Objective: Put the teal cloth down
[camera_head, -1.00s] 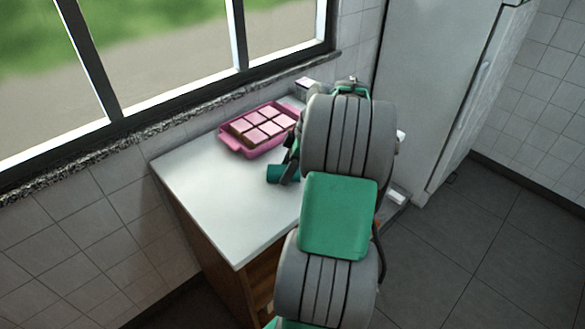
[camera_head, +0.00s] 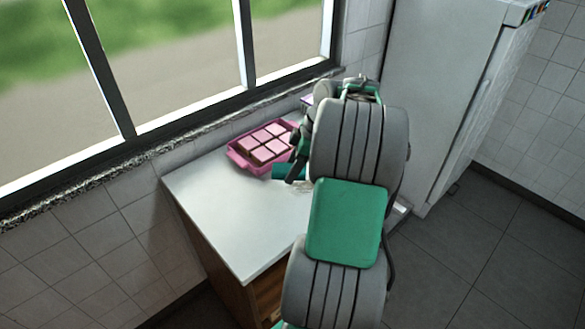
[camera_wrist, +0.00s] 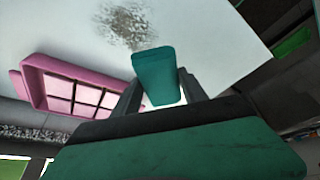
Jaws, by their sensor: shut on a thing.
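The teal cloth (camera_wrist: 155,75) is a small folded block between my two fingers in the wrist view. My gripper (camera_wrist: 158,88) is shut on it. In the head view the cloth (camera_head: 284,172) shows as a small teal piece beside the pink tray, and my gripper (camera_head: 297,170) is partly hidden by my arm. The cloth is over the white counter top (camera_head: 220,215); I cannot tell whether it touches the surface.
A pink tray (camera_head: 236,161) holding several pink-topped squares stands at the back by the window wall; it also shows in the wrist view (camera_wrist: 35,72). A grey-brown speckled smudge (camera_wrist: 125,24) marks the counter. The counter's front left is clear. A white fridge (camera_head: 425,90) stands right.

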